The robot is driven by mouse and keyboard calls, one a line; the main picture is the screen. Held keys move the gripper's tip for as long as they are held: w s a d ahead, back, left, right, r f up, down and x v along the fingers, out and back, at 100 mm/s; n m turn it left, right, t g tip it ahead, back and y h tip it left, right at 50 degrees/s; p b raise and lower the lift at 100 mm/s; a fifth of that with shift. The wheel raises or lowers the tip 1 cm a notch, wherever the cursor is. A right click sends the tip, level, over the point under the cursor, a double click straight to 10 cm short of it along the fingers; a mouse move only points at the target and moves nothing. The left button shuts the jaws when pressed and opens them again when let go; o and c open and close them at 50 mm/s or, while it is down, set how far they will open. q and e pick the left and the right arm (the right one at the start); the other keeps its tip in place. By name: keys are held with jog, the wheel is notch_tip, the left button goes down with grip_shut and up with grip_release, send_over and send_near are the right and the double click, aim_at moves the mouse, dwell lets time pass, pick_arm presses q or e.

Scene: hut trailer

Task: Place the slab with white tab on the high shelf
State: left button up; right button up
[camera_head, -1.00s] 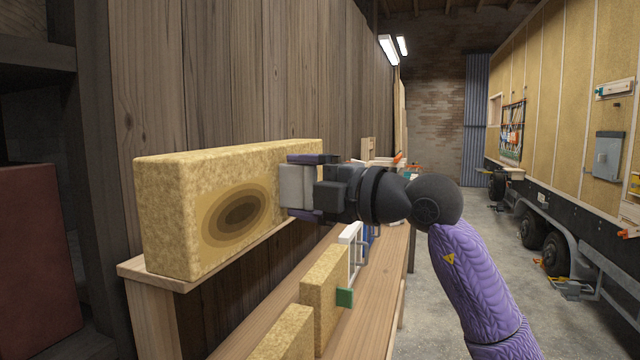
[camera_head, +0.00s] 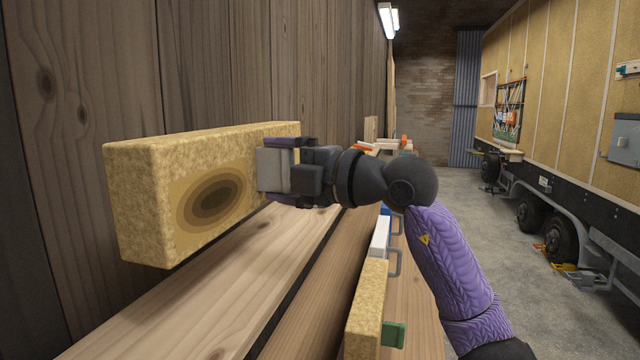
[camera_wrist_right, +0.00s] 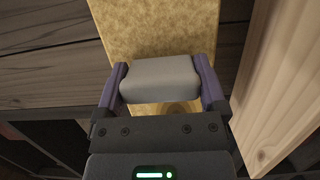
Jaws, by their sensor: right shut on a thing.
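The yellow, rough-faced slab with a white tab (camera_head: 205,200) bears a dark oval mark on its near face. My right gripper (camera_head: 268,170) is shut on its pale tab, at the slab's right end. The slab is long and level, beside the dark plank wall. The high shelf (camera_head: 215,290) is a light wood board below it and toward me; whether they touch cannot be told. In the right wrist view the pale tab (camera_wrist_right: 160,80) lies between my fingers, with the slab (camera_wrist_right: 155,30) beyond. My left gripper is not in view.
On the lower bench (camera_head: 415,290) stands a yellow slab (camera_head: 366,310) with a green tab (camera_head: 393,335), with a white item (camera_head: 380,236) behind it. The plank wall (camera_head: 240,70) borders the shelf. A trailer (camera_head: 560,120) stands at right across an open concrete floor.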

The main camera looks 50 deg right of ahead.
notch_tip(320, 180, down, 9)
jog(key=b, duration=0.3)
jog(key=shift+s+a+f, duration=0.1)
jog(key=shift+s, duration=0.05)
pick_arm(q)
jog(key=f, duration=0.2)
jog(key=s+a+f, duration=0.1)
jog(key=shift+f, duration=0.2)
pick_arm(e)
jog(key=shift+f, duration=0.1)
jog(key=o, duration=1)
jog(key=shift+o, duration=0.2)
jog(key=shift+s+r, duration=0.1)
jog(key=shift+r, duration=0.1)
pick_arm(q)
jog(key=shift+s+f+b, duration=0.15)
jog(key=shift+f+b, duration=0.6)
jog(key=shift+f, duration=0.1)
pick_arm(e)
jog(key=v, duration=1.2)
